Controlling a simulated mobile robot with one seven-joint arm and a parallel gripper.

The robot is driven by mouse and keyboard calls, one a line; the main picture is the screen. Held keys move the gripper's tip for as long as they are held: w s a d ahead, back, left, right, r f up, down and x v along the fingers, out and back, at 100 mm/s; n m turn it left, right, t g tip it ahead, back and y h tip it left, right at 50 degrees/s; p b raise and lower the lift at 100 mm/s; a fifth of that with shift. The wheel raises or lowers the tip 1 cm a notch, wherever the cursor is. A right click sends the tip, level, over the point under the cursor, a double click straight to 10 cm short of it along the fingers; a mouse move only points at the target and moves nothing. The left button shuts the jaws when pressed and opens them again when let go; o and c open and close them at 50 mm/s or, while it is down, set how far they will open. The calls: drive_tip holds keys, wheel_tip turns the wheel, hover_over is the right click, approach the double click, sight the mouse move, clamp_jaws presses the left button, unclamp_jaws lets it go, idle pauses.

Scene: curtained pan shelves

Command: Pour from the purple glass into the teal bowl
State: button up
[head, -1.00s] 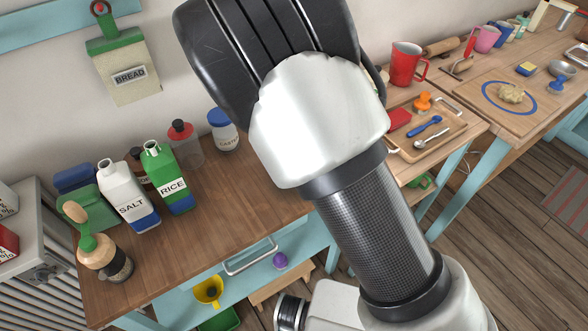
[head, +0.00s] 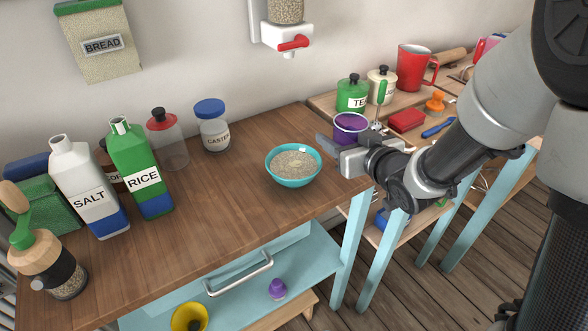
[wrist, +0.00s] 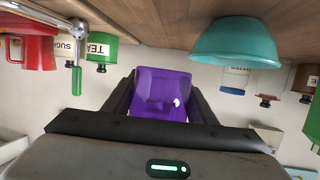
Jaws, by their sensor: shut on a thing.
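The purple glass (head: 350,129) is held between the fingers of my gripper (head: 340,146), which is shut on it. The glass looks about upright in the head view, and I cannot clearly tell what is in it. The teal bowl (head: 293,182) stands on the wooden counter, left of the glass and apart from it. The bowl holds pale grain-like stuff. The wrist picture is upside down; there the purple glass (wrist: 160,92) sits between my fingers, and the teal bowl (wrist: 236,44) shows at the upper right.
A white salt carton (head: 88,190), green rice carton (head: 140,170), clear jar (head: 167,145) and caster jar (head: 213,132) stand left on the counter (head: 215,215). A dispenser (head: 286,30) hangs on the wall. The green tea tin (head: 352,95) and red mug (head: 412,68) stand behind my gripper.

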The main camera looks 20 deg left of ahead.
sight(343, 126)
drive_tip(key=shift+a+r, duration=0.1)
drive_tip(key=shift+r, duration=0.1)
drive_tip(key=shift+r+p, duration=0.95)
drive_tip(key=shift+r, duration=0.5)
